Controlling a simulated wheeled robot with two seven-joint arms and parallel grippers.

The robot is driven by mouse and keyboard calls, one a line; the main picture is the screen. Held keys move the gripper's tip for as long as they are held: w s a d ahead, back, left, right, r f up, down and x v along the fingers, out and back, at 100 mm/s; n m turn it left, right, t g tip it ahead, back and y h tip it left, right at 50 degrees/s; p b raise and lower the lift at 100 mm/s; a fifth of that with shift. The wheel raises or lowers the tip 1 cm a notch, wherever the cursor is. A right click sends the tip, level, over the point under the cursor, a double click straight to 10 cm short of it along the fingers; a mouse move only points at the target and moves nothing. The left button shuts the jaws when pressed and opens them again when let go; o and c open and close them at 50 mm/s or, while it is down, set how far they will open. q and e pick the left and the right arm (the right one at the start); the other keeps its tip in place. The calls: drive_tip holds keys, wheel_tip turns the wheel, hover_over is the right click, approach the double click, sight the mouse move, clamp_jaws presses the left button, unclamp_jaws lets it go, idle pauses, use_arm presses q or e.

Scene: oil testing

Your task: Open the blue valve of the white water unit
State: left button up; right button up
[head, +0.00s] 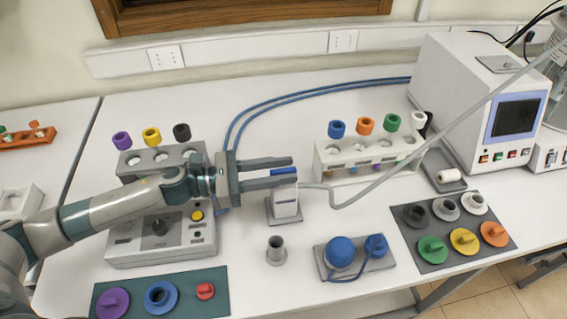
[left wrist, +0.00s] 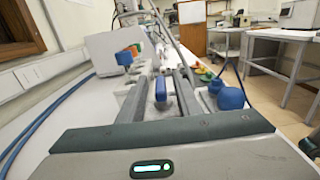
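The white water unit (head: 285,203) is a small white block on a grey base near the middle of the table. Its blue valve (head: 284,171) is a flat blue handle at the top, partly hidden by a finger in the head view. My left gripper (head: 294,170) reaches in from the left, with its fingers open on either side of the valve. In the left wrist view, the blue valve (left wrist: 161,90) stands between the two fingers with gaps visible, so it does not look gripped. My right gripper is not in view.
A grey hose (head: 345,203) runs right from beside the unit. A grey cylinder (head: 276,250) and a blue flask set (head: 341,252) stand in front. A rack with coloured caps (head: 365,155) is behind right. A grey control box (head: 160,240) lies under my left arm.

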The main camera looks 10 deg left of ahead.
use_arm(q)
drive_tip(key=shift+w+d, duration=0.1)
drive_tip(key=shift+d, duration=0.25)
clamp_jaws()
